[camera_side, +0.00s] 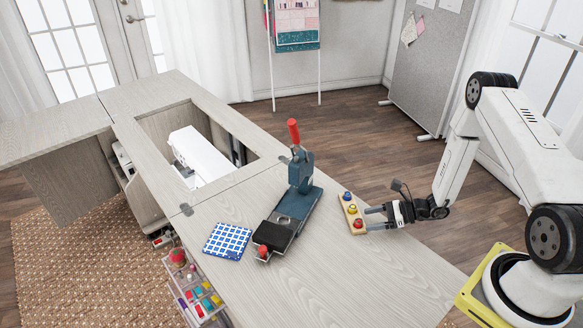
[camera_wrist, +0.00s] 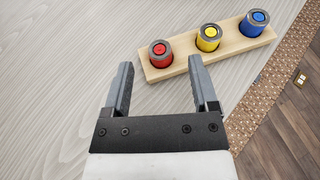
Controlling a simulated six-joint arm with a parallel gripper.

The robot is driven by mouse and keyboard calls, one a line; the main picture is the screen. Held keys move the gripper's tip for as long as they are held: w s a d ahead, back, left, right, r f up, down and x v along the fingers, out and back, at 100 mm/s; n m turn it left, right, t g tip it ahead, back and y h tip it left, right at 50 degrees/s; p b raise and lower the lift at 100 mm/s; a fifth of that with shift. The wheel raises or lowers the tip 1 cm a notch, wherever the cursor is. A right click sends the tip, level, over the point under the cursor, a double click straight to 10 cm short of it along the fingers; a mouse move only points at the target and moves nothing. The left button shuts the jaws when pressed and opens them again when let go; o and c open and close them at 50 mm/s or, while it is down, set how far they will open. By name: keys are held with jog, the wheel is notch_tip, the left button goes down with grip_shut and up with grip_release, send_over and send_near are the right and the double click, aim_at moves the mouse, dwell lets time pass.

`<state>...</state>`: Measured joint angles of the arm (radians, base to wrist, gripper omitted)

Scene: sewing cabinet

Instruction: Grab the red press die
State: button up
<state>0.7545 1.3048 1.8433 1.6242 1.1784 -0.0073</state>
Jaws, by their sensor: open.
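The red press die (camera_wrist: 160,54) sits upright in the near end of a wooden block; it also shows in the side view (camera_side: 358,223). The wooden block (camera_wrist: 186,62) also holds a yellow die (camera_wrist: 209,37) and a blue die (camera_wrist: 257,22). My gripper (camera_wrist: 163,73) is open and empty. In the wrist view its two fingers point toward the red die, which appears between and just beyond their tips. In the side view my gripper (camera_side: 372,219) is right beside the block's red end. I cannot tell whether a finger touches the block.
A hand press (camera_side: 295,190) with a red lever stands left of the block on the cabinet top (camera_side: 330,285). A blue-and-white checked square (camera_side: 228,241) lies further left. A white sewing machine (camera_side: 198,158) sits in the recess. The tabletop in front is clear.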

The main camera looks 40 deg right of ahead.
aim_at(358, 223)
jog(key=shift+x, duration=1.5)
grip_shut()
